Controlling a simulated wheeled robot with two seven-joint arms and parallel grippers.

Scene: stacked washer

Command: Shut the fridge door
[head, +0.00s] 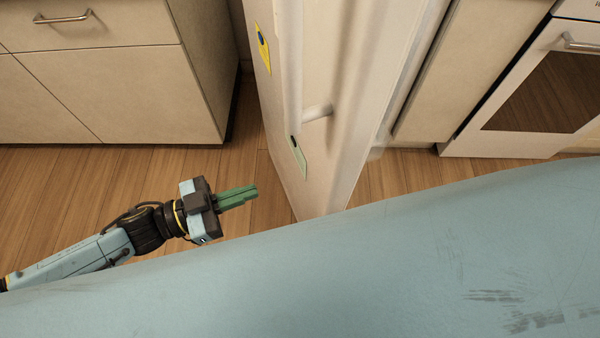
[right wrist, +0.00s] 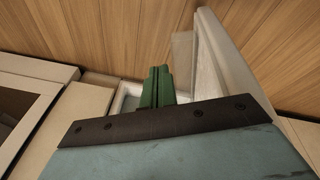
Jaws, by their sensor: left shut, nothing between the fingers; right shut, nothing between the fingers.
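The fridge door (head: 345,75) stands open in the middle of the head view, its end pointing toward me. A short pale handle (head: 317,113) sticks out from it, and a yellow note (head: 263,48) and a pale green note (head: 297,157) are on its left face. My left gripper (head: 255,194) is shut and empty, left of the door and apart from it. My right gripper (right wrist: 160,72) is shut and empty in the right wrist view, with a pale upright panel (right wrist: 222,58), likely the door, to its right. Contact there cannot be told. The head view does not show the right gripper.
A drawer cabinet (head: 120,85) stands at the left, and an oven (head: 540,95) at the right beyond a cabinet panel (head: 450,70). Bare wooden floor (head: 215,170) lies between the left cabinet and the door. My blue body fills the bottom.

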